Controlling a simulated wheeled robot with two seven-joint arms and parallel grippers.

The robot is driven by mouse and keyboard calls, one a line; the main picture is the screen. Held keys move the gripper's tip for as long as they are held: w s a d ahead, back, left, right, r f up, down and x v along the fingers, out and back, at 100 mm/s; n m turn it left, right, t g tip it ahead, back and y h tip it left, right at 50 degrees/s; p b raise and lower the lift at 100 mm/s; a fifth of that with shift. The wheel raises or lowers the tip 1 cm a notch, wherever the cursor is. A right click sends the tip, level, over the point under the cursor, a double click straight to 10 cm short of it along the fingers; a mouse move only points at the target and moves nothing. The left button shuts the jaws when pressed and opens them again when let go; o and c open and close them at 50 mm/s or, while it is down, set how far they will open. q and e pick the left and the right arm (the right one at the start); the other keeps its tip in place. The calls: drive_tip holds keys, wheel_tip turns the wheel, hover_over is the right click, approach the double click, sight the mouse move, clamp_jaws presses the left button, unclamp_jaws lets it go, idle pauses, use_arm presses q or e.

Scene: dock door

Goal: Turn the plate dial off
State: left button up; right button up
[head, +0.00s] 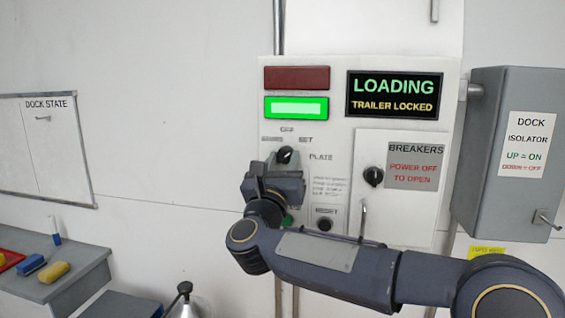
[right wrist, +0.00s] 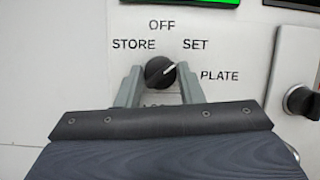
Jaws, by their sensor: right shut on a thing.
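The plate dial (head: 285,155) is a round black knob on the white control panel (head: 335,75), left of the word PLATE. My right gripper (head: 283,160) is shut on the dial, one grey finger on each side, as the right wrist view (right wrist: 160,78) shows. The lower labels are partly hidden by the gripper. My left gripper is not in view.
A lit green lamp (head: 297,107) sits below a dark red one (head: 297,78). A display (head: 394,96) reads LOADING, TRAILER LOCKED. The breakers door (head: 398,222) with its black knob (head: 373,176) and the grey dock isolator box (head: 490,150) stand to the right. A grey bench (head: 85,268) is at lower left.

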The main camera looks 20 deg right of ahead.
drive_tip(key=shift+f+n+t+y+b, duration=0.2)
drive_tip(key=shift+n+t+y+b, duration=0.25)
drive_tip(key=shift+n+b, duration=0.75)
drive_tip(key=shift+s+d+n+y+b, duration=0.1)
drive_tip(key=shift+n+y+b, duration=0.3)
drive_tip(key=shift+n, duration=0.2)
drive_tip(key=shift+r+n+t+y+b, duration=0.1)
drive_tip(key=shift+n+t+y+b, duration=0.4)
drive_tip(key=shift+n, duration=0.7)
drive_tip(key=n+y, duration=0.2)
drive_tip(key=n, duration=0.1)
drive_tip(key=shift+r+n, duration=0.2)
drive_tip(key=shift+n, duration=0.1)
drive_tip(key=shift+s+d+n+y+p, duration=0.1)
drive_tip(key=shift+n+y+p, duration=0.35)
drive_tip(key=shift+n, duration=0.55)
drive_tip(key=shift+d+n+y+p, duration=0.1)
drive_tip(key=shift+n+y+p, duration=0.3)
drive_tip(key=shift+n, duration=0.6)
drive_tip(key=shift+a, duration=0.1)
drive_tip(key=o, duration=1)
drive_tip(key=shift+c, duration=0.2)
